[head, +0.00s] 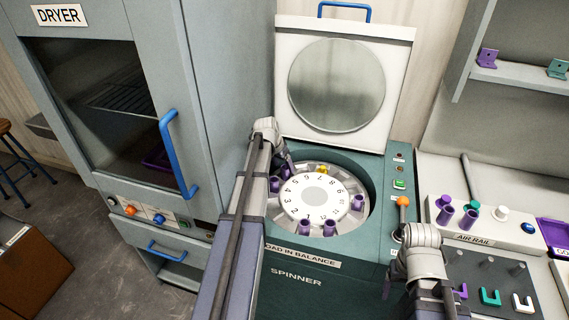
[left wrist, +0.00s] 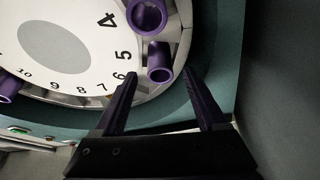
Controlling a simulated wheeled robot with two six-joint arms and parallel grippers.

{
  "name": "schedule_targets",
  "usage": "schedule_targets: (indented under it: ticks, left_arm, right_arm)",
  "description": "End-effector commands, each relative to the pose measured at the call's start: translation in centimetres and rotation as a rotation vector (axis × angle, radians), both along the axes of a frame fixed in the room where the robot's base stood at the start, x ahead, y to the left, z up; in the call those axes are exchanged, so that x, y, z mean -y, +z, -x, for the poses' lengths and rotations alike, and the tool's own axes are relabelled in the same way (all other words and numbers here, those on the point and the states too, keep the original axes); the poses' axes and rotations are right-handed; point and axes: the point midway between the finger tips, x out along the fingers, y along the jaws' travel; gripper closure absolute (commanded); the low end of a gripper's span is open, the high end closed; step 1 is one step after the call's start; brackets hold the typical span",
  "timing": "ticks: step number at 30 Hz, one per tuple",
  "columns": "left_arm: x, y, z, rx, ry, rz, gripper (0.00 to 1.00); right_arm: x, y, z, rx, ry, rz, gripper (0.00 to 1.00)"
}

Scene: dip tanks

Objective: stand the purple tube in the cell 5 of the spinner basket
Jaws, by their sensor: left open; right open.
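The spinner basket (head: 339,187) is a round ring around a white numbered disc (head: 298,197), under a raised lid. Purple tubes stand in several of its cells. In the left wrist view one purple tube (left wrist: 160,62) is beside number 5, and another (left wrist: 148,15) is by number 4. My left gripper (left wrist: 160,78) is open and empty. Its fingertips lie on either side of the near rim of the tube at 5, with gaps. In the head view my left arm partly hides the basket's left side. My right wrist shows right of the spinner; its fingers are not visible.
The air rail (head: 480,239) at the right holds more purple tubes (head: 468,218). A pegboard (head: 478,262) with coloured clips is in front of it. The open spinner lid (head: 284,80) stands behind the basket, and the dryer (head: 215,100) is close on the left.

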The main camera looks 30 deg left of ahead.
Motion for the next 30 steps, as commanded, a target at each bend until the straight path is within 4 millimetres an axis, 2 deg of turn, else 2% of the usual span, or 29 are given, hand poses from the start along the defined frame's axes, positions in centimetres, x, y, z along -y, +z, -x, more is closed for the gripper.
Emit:
schedule_targets:
  ticks: [1, 13, 18, 26, 29, 30]
  left_arm:
    - [0.0, 1.6, 0.5, 0.0, 0.001, 0.0, 0.26]
    - [-0.2, 7.3, 2.9, 0.0, 0.0, 0.0, 0.26]
    - [-0.3, 8.0, 3.3, 0.0, 0.0, 0.0, 0.26]
    - [-0.3, 7.9, 3.3, 0.0, 0.0, 0.0, 0.26]
    - [0.9, 7.8, 3.4, -0.009, -0.009, 0.003, 0.26]
    - [2.3, 7.7, 3.6, -0.02, -0.019, 0.005, 0.26]
  right_arm:
    - [0.0, 1.6, 0.0, 0.0, 0.0, 0.0, 0.26]
    - [0.0, 7.3, 0.0, 0.0, 0.0, 0.0, 0.26]
    - [0.0, 8.0, 0.0, 0.0, 0.0, 0.0, 0.26]
    - [0.0, 7.9, 0.0, 0.0, 0.0, 0.0, 0.26]
    - [0.0, 7.9, 0.0, 0.0, 0.0, 0.0, 0.26]
    - [0.0, 7.9, 0.0, 0.0, 0.0, 0.0, 0.26]
